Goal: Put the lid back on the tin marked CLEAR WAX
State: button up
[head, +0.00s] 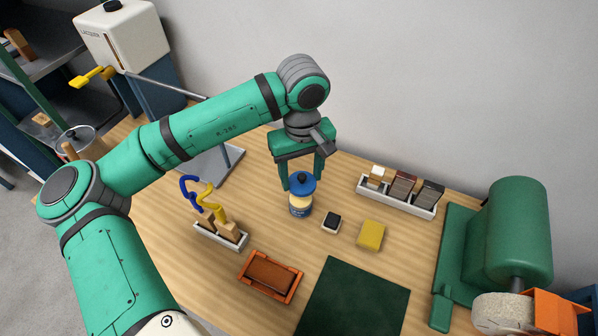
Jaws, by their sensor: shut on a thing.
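My gripper (301,177) points down over the bench, its two green fingers on either side of a blue lid (302,185) with a dark top. It is shut on the lid. The lid is directly over a small cream tin (300,204) with a blue band near its base. The tin stands upright on the wooden bench. From this view I cannot tell whether the lid touches the tin's rim or is just above it. The marking on the tin is too small to read.
A small dark-topped block (331,222) and a yellow sponge-like block (371,235) lie to the right. A rack (397,197) stands behind, a brush holder (221,237) left, an orange tray (270,277) and dark green mat (352,299) in front. A green grinding machine (517,235) fills the right.

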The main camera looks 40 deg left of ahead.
aim_at(300, 182)
jog(key=shift+s+a+f, duration=0.1)
jog(key=shift+a+f, duration=0.05)
jog(key=shift+f, duration=2.6)
jog(key=shift+f, duration=0.15)
dwell(0.5)
jog(key=o, duration=1.6)
jog(key=shift+r, duration=3.5)
grip_shut()
